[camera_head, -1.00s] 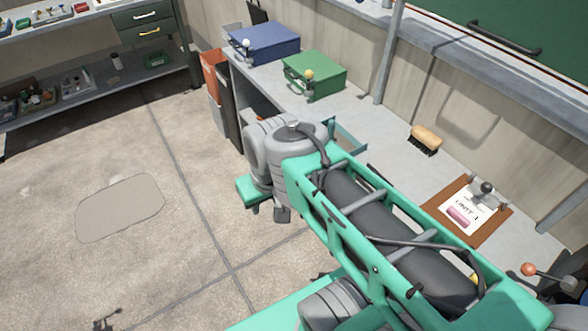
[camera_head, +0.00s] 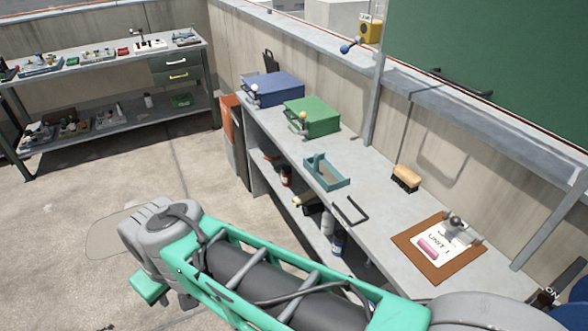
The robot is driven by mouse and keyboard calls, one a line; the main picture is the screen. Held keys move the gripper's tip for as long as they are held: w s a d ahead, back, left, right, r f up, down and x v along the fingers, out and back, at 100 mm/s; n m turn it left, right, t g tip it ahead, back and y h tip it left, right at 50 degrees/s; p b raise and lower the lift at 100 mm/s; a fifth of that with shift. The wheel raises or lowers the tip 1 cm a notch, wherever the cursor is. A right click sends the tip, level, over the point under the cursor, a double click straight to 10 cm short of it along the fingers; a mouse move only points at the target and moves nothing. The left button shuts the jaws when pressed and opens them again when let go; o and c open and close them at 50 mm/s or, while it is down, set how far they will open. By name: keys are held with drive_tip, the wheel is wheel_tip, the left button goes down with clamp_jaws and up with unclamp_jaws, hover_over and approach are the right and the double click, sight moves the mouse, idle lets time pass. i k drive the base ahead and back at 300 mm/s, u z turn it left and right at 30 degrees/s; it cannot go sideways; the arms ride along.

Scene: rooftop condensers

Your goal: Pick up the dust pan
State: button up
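I cannot tell for sure which thing is the dust pan. A teal open tray (camera_head: 343,184) with a raised part at its left end lies on the workbench (camera_head: 374,216), near its front edge. A dark upright flat thing (camera_head: 271,61) stands against the wall behind the blue box; it is partly hidden. A wooden-backed brush (camera_head: 406,177) with dark bristles lies right of the teal tray. My teal and grey arm crosses the lower part of the picture, in front of the bench. My gripper's fingertips do not show.
A blue box (camera_head: 278,88) and a green box (camera_head: 318,117) stand at the bench's far end. A brown clipboard (camera_head: 409,259) lies at the right. Bottles (camera_head: 337,243) sit on the shelf below. Another shelf unit (camera_head: 118,59) stands at back left. The floor (camera_head: 75,190) at left is clear.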

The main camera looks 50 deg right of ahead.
sight(328, 178)
drive_tip(key=u, duration=0.05)
drive_tip(key=i, duration=0.95)
drive_tip(key=z, duration=0.65)
